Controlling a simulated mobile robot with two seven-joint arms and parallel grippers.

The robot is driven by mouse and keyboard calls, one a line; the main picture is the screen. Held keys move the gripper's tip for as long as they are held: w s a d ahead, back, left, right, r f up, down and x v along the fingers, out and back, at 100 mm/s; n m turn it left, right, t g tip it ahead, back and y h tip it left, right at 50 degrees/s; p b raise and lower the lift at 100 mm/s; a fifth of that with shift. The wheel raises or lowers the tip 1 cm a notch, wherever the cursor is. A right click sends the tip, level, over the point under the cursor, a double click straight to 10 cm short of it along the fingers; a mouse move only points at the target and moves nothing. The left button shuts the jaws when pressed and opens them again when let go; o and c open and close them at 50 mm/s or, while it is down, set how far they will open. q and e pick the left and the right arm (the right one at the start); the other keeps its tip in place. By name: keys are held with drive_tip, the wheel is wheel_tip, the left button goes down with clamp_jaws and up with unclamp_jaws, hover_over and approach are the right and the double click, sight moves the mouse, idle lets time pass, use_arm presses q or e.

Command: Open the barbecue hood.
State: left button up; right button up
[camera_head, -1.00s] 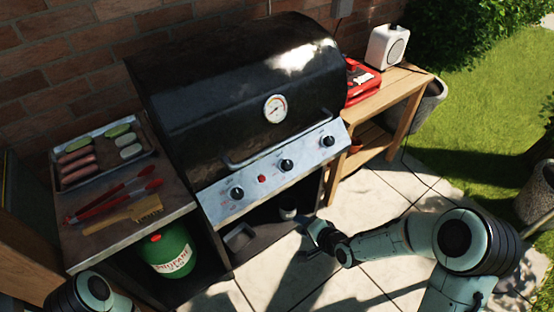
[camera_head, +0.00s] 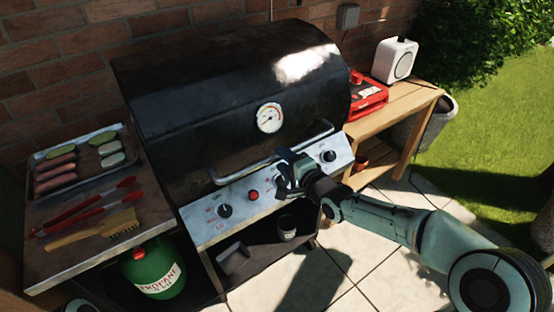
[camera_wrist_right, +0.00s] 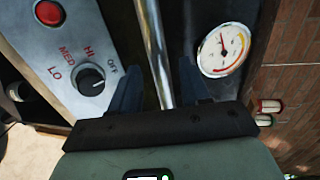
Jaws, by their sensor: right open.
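The barbecue hood (camera_head: 200,100) is black, rounded and closed, with a round thermometer (camera_head: 269,117) on its front. Its metal handle (camera_head: 243,165) runs along the lower front edge. My right gripper (camera_head: 287,168) is at the handle, in front of the control panel, and covers part of both. In the right wrist view, the open fingers (camera_wrist_right: 158,85) lie on either side of the handle bar (camera_wrist_right: 153,40). The bar passes between them without visible finger contact; its depth between the fingers is hard to tell. My left gripper is out of view.
The silver control panel (camera_head: 238,205) with knobs lies just below the handle. A side shelf at left holds a food tray (camera_head: 122,167), red tongs (camera_head: 85,210) and a brush (camera_head: 90,232). A wooden table (camera_head: 408,103) with a red case (camera_head: 368,97) stands at right.

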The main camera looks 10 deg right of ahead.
drive_tip(key=shift+x, duration=1.7)
